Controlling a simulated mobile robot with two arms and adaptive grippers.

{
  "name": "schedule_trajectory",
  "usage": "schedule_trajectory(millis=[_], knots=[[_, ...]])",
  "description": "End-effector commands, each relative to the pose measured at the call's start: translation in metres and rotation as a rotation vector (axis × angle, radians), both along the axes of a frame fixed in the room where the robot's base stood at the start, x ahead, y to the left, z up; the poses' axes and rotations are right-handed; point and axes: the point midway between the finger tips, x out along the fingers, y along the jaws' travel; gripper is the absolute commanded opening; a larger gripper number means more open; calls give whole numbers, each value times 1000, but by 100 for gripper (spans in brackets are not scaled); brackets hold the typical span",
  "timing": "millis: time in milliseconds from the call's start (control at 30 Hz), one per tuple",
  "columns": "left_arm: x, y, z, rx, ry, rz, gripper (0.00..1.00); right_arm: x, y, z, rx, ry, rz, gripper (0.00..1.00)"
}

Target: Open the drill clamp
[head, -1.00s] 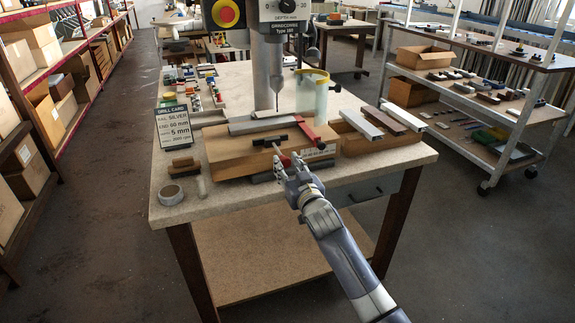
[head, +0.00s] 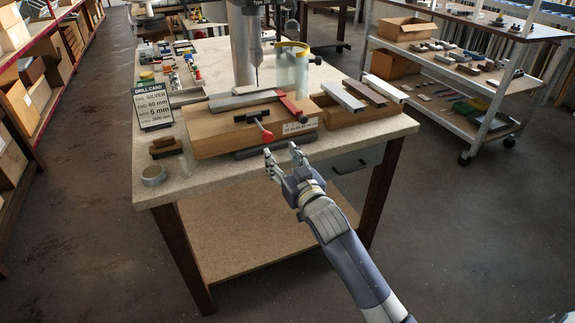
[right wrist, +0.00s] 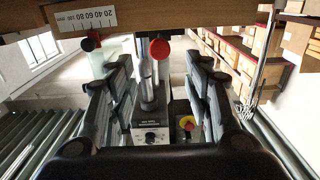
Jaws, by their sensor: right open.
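The drill clamp (head: 262,122) is a black bar and lever with a red grip, at the front of the wooden drilling block (head: 215,138). Its red grip (head: 266,136) tilts down toward the front edge of the block. My right gripper (head: 281,151) is open and empty in front of the block, just right of and below the grip, apart from it. In the right wrist view, the red end of the grip (right wrist: 160,48) shows beyond and between the spread fingers (right wrist: 160,75). A silver rail (head: 243,100) lies on the block behind the clamp. My left gripper is out of view.
The drill bit (head: 257,76) hangs above the block. A red stop (head: 292,108) and a ruler scale (head: 297,126) are at its right. Loose rails (head: 364,90) lie further right. The drill card (head: 152,104) and a tape roll (head: 153,175) are left. The floor in front is clear.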

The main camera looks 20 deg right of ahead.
Motion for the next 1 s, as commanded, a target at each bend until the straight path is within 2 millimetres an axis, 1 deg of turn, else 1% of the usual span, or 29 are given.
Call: schedule_trajectory(millis=[33,100,300,833,867,933,967,1000], knots=[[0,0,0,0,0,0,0,-9,0,-1,0,1,0,47],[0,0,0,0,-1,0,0,-17,-1,-1,0,2,-1,47],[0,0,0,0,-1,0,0,-31,-2,0,0,1,-1,47],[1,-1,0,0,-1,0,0,-32,-2,-2,0,4,-1,47],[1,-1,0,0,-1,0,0,-32,-2,-5,-1,10,-1,47],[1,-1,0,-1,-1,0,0,-32,-2,-22,-4,40,-2,47],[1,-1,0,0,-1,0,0,-31,-2,-34,-7,60,-3,47],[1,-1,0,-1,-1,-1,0,-31,-2,-54,-12,94,-3,47]])
